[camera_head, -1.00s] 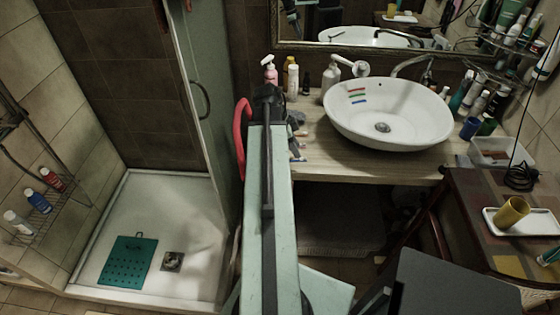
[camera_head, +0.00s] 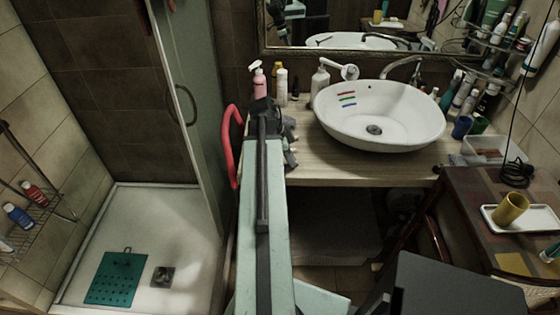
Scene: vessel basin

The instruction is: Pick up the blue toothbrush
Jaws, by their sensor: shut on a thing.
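My gripper (camera_head: 289,148) is at the front left of the wooden counter, at the far end of my pale green arm, and partly hidden by it. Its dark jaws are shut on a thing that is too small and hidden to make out. I cannot pick out the blue toothbrush for certain. Short red, green and blue strips (camera_head: 347,99) show on the inner left wall of the white basin (camera_head: 420,126), to the right of my gripper. I cannot tell whether they are objects or markings.
A pink pump bottle (camera_head: 258,83), a white bottle (camera_head: 282,88) and a white pump bottle (camera_head: 320,81) stand behind my gripper. A red curved tube (camera_head: 228,145) is on its left. The counter before the basin looks clear.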

